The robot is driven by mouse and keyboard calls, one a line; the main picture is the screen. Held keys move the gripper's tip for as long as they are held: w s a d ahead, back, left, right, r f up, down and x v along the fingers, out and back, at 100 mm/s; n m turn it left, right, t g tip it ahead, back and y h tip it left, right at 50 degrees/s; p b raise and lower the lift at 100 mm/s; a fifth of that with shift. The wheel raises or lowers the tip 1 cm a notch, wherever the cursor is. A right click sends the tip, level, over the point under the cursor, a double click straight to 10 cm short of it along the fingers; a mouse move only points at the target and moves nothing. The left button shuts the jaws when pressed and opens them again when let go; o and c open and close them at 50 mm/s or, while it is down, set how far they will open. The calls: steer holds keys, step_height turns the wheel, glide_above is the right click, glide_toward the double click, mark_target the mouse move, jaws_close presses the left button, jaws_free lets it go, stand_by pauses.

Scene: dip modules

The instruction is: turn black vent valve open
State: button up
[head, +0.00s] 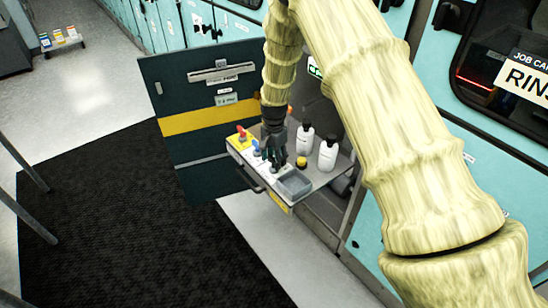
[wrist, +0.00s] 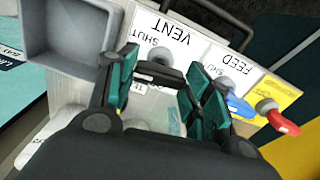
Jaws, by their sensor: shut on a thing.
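The black vent valve (wrist: 160,72) sits on the panel beside the white VENT label (wrist: 170,32), which reads upside down in the wrist view. Its dark handle lies between the teal-padded fingers of my gripper (wrist: 165,92), which is shut on it. In the head view my gripper (head: 274,158) reaches down onto the pull-out tray (head: 272,195) and hides the valve. The blue feed valve (wrist: 238,105) and a red valve (wrist: 281,121) stand to the right in the wrist view. Part of the panel is hidden by my gripper.
A grey bin (head: 294,184) is at the tray's near end. Two white bottles (head: 304,139) (head: 327,153) and a yellow-topped item (head: 301,162) stand close to my gripper. An open dark door (head: 200,110) is behind the tray. A black mat (head: 120,220) lies clear on the left.

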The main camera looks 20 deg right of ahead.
mark_target(274, 159)
steer(key=n, duration=0.4)
steer(key=shift+p, duration=0.3)
steer(key=n, duration=0.4)
steer(key=shift+n, duration=0.4)
steer(key=n, duration=0.3)
steer(key=shift+n+p, duration=0.3)
steer(key=shift+p, duration=0.1)
steer(key=shift+n, duration=2)
steer(key=o, duration=1)
step_height(274, 159, up, 12)
